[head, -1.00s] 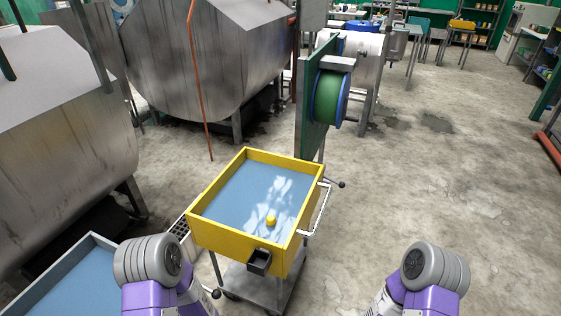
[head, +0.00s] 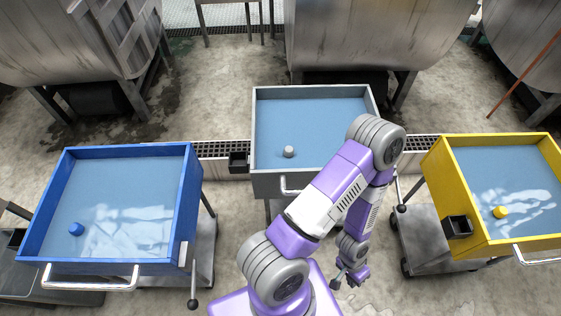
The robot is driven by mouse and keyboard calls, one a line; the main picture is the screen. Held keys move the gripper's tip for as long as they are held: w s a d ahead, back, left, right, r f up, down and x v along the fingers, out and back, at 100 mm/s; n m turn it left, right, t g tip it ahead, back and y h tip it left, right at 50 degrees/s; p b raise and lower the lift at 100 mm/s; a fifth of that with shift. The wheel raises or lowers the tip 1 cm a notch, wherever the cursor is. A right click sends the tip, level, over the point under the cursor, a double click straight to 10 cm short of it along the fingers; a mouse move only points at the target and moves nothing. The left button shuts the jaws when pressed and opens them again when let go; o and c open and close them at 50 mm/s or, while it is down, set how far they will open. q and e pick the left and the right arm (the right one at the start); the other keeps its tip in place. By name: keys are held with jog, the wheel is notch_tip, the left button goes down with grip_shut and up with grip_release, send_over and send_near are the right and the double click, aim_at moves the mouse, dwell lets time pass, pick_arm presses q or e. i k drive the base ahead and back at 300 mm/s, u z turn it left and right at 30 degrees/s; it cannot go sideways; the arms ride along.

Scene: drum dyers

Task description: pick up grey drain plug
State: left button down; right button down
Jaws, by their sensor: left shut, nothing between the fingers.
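The grey drain plug (head: 289,151) stands upright on the blue floor of the grey tray cart (head: 262,182), near its front left corner. My left arm bends across the front of that cart and hides its right part. My left gripper (head: 343,281) hangs low in front of the grey cart, below its rim and well apart from the plug. It looks small and shut, with nothing held. My right gripper is not in view.
A blue tray cart (head: 188,195) with a blue plug (head: 76,229) stands at left. A yellow tray cart (head: 440,190) with a yellow plug (head: 500,212) stands at right. A floor drain grate (head: 210,148) runs behind. Large metal drums (head: 375,35) stand at the back.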

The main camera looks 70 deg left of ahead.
aim_at(289, 151)
jog(key=u, duration=1.1)
jog(key=i, duration=0.2)
jog(key=u, duration=1.15)
jog(key=k, duration=0.5)
jog(key=z, duration=0.3)
jog(key=i, duration=0.65)
jog(key=u, duration=0.4)
